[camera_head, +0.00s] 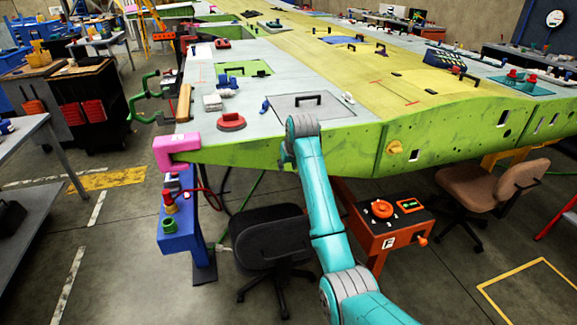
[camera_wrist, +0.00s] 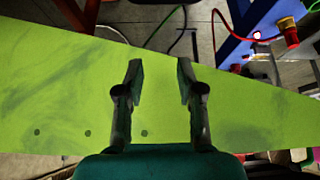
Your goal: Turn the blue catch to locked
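A small blue fitting (camera_head: 265,106) stands on the grey wing skin, just left of a grey hatch panel (camera_head: 311,104) with a black handle. It may be the blue catch; it is too small to tell which way it is turned. My arm reaches up to the wing's near edge, right of and below this fitting, and its end is hidden in the head view. In the wrist view my gripper (camera_wrist: 160,72) is open and empty, its two fingers apart over the wing's green side face (camera_wrist: 70,90). No blue catch shows in the wrist view.
A yellow knob (camera_head: 395,147) sits on the green edge to the right. A red round item (camera_head: 231,121) and a pink clamp (camera_head: 176,147) are to the left. An orange stand (camera_head: 383,224) and black chair (camera_head: 268,238) are below the wing.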

